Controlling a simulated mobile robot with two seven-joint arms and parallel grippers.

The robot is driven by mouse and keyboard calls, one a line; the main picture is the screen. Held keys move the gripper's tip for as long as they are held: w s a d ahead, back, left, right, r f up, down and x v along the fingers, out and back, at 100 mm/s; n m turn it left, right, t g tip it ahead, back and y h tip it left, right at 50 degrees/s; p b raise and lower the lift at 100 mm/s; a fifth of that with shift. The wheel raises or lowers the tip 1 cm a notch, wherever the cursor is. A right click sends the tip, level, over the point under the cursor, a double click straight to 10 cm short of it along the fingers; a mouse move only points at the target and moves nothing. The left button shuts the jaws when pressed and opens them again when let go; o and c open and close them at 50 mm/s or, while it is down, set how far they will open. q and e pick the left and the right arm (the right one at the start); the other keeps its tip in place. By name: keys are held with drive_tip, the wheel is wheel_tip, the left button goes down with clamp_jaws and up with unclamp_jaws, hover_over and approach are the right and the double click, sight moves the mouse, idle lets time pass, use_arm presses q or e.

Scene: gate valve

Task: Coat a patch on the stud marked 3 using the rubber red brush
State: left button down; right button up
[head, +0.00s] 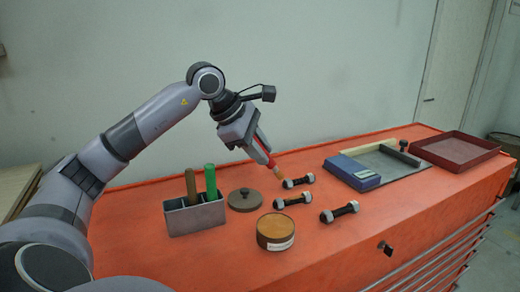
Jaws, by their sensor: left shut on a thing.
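My left gripper (257,148) is shut on the red brush (265,155) above the orange bench. The brush slants down to the right, and its pale tip is close to the left end of the back stud (298,181). I cannot tell whether the tip touches it. A second stud (293,200) lies just in front, with a brownish middle. A third stud (340,211) lies to the front right. All are dark rods with grey nuts at the ends. No number is readable on any. My right gripper is out of view.
A grey holder (196,218) carries a brown handle (191,187) and a green handle (211,182). A round lid (244,199) lies beside an open labelled tin (275,232). A blue box (352,173), a grey board (395,162) and a dark red tray (456,150) are at right.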

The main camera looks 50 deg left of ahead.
use_arm(q)
drive_tip(key=shift+r, duration=1.45)
